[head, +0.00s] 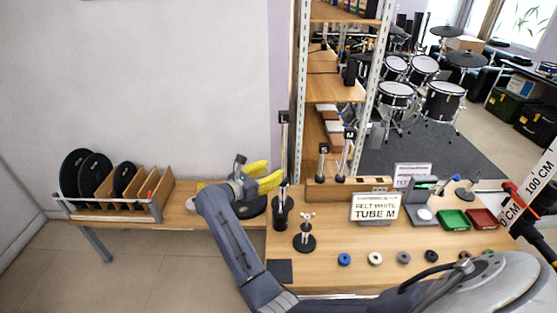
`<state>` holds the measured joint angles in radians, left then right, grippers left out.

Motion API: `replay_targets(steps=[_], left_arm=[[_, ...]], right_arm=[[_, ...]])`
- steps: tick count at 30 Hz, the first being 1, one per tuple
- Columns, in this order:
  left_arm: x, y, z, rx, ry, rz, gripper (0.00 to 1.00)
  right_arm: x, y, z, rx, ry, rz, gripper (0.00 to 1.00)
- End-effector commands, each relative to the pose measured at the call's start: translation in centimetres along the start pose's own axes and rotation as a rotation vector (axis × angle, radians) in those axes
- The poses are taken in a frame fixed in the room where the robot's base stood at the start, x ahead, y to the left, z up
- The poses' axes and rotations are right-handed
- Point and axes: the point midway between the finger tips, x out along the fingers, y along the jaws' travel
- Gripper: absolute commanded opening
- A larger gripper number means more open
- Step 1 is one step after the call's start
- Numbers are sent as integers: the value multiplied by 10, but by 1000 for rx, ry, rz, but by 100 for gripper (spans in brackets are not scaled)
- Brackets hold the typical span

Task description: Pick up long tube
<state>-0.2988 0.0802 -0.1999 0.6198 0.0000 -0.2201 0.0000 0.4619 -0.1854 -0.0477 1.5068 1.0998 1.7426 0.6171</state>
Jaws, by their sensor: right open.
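A tall thin pale tube (284,150) with a black top stands upright in a black holder (282,212) at the left end of the wooden table; it looks like the long tube. My right gripper (275,172) has yellow fingers, open and apart, pointing right toward this tube from its left. The fingertips are close to the tube in the picture; I cannot tell whether they touch it. Two shorter rods on black bases, labelled S (322,162) and M (347,152), stand further back. My left gripper is not in view.
A sign reading TUBE M (376,207) stands mid-table. A small stand (305,233) is in front of the tube holder. Several rings, such as a blue one (344,259), lie along the front. Green (453,220) and red (482,219) trays are right. A disc rack (115,205) is far left.

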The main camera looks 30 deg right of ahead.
Motion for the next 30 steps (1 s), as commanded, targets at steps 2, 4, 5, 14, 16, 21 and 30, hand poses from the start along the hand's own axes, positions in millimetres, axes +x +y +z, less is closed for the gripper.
replay_targets(steps=[2,4,5,14,16,21,30], left_arm=[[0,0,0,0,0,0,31],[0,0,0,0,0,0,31],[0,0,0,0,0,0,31],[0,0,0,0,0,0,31],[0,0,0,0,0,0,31],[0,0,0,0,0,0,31],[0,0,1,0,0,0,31]], right_arm=[[7,-6,-6,-13,-2,-14,42],[11,-8,-8,-16,-4,-18,42],[13,-8,-8,-17,-5,-19,42],[39,-9,-8,-18,-5,-19,42],[47,-9,-8,-18,-6,-19,42],[58,-9,-8,-16,-4,-19,42],[58,-9,-8,-16,-4,-18,38]])
